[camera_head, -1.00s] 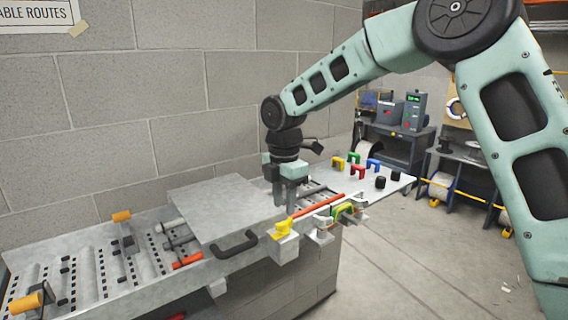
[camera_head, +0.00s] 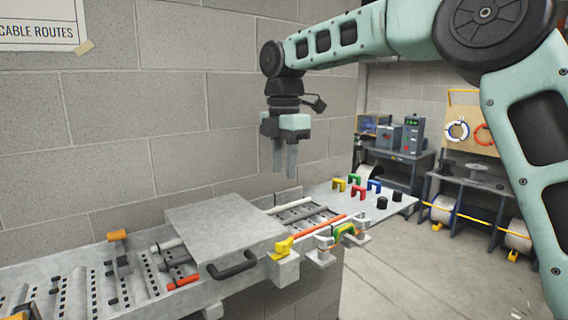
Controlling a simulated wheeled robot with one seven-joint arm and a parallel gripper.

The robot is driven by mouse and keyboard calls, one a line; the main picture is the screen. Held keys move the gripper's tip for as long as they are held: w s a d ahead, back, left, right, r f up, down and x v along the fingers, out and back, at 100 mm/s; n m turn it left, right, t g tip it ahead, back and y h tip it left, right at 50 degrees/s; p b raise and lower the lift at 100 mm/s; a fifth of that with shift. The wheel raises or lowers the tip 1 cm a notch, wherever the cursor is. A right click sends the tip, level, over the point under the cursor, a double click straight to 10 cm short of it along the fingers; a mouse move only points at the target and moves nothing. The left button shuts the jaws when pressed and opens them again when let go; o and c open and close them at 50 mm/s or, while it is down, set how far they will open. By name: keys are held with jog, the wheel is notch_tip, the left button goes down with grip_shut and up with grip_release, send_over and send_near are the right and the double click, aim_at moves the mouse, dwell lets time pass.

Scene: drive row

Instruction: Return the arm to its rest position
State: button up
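My arm reaches in from the right, and my gripper (camera_head: 284,172) hangs above the bench, pointing down. Its two grey fingers have a small gap between them with nothing visible in it, and they touch nothing. Below it lies a flat grey cover plate (camera_head: 222,228) with a black handle (camera_head: 233,267) at its front edge. The cover lies over part of a metal tray (camera_head: 205,290) with cables and slots.
A yellow clamp (camera_head: 282,247) and a red rod (camera_head: 325,233) are right of the cover. Several coloured clips and black knobs (camera_head: 382,202) stand on the right-hand panel (camera_head: 330,195). A block wall (camera_head: 180,110) rises behind.

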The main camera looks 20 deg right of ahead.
jog(key=s+a+f+m+b, duration=0.2)
jog(key=s+a+f+m, duration=0.1)
jog(key=s+a+f, duration=0.4)
jog(key=s+a+f+m+b, duration=0.2)
jog(key=s+f, duration=0.3)
jog(key=s, duration=0.4)
jog(key=s+d+f+m+b, duration=0.1)
jog(key=s+f+m, duration=0.3)
jog(key=s, duration=0.5)
jog(key=s+d+f+m+b, duration=0.2)
jog(key=s+f+m, duration=0.3)
jog(key=s+f, duration=0.4)
jog(key=shift+s+y+b, duration=0.3)
